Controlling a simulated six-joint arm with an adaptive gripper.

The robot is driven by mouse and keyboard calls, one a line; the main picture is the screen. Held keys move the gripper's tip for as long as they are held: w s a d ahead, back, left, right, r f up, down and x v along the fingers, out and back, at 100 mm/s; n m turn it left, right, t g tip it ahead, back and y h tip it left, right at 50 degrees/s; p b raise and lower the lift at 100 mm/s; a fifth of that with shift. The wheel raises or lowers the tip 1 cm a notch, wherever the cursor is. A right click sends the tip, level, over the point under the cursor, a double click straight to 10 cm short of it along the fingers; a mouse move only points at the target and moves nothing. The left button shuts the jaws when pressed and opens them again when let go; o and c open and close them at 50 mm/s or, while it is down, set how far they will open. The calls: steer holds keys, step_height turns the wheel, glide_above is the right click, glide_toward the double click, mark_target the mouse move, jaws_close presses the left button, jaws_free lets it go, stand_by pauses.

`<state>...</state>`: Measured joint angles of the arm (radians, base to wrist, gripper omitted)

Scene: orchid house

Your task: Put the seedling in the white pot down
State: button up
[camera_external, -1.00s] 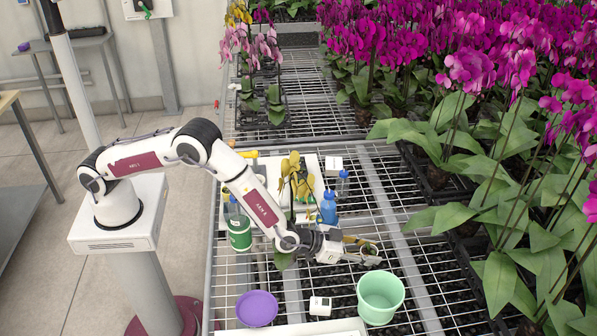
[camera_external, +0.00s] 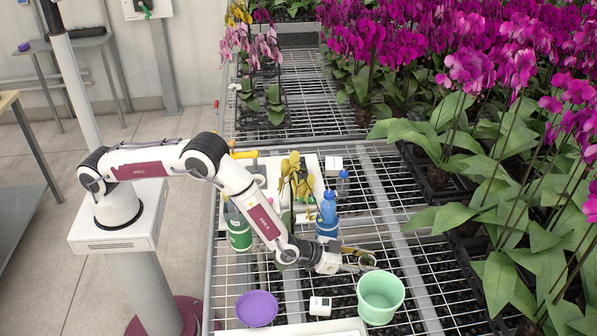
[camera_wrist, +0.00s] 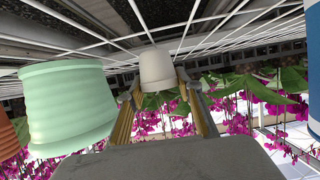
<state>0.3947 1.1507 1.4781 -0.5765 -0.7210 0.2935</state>
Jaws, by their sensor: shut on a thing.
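My gripper (camera_external: 364,264) is shut on the small white pot (camera_wrist: 157,70), with one finger on each side of it. In the wrist view the picture is upside down, and the green leaves of the seedling (camera_wrist: 160,100) show below the pot, between the fingers (camera_wrist: 157,92).
The mint green pot (camera_external: 380,298) stands close in front of my gripper. A blue bottle (camera_external: 328,212) stands behind my wrist. Large orchid leaves (camera_external: 500,275) crowd the right; mesh between is clear.

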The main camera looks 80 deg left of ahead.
steer(key=shift+f, duration=0.25)
steer(key=shift+f, duration=0.1)
steer(key=o, duration=1.1)
steer(key=shift+r+v, duration=0.15)
steer(key=shift+v, duration=1.15)
steer(key=shift+r+v, duration=0.1)
steer(key=shift+v, duration=1.25)
steer(key=shift+w+r, duration=0.15)
steer(key=shift+r, duration=3.15)
